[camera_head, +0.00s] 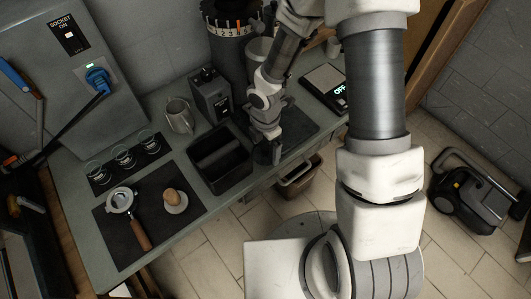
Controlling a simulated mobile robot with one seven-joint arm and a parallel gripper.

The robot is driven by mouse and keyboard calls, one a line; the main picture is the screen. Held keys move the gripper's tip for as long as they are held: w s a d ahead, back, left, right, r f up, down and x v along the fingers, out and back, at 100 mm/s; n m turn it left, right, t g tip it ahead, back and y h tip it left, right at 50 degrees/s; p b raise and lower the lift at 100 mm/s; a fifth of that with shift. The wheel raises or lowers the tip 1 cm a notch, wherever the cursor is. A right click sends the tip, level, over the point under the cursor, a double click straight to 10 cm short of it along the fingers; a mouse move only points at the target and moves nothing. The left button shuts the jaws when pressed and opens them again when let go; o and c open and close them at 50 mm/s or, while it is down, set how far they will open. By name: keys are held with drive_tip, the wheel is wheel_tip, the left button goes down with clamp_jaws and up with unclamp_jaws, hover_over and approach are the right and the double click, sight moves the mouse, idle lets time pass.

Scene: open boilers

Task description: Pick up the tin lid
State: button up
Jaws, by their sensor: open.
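A dark upright box (211,97) that looks like a tin stands on the counter, left of my arm. Its top has a small raised part; I cannot tell for certain whether this is the tin lid. No separate loose lid can be made out. My gripper (273,153) points down near the counter's front edge, to the right of the open black bin and apart from the dark box. Its jaws are open, but they are small and dark here, and the space between them is hard to see.
The open black bin (221,171) stands left of my gripper. A metal jug (179,115), several glasses on a dark mat, a portafilter (121,201) and a tamper (174,199) are further left. A grinder (234,45) stands behind; a scale (325,84) lies right.

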drive_tip(key=shift+f, duration=0.3)
drive_tip(key=c, duration=1)
drive_tip(key=shift+r, duration=0.15)
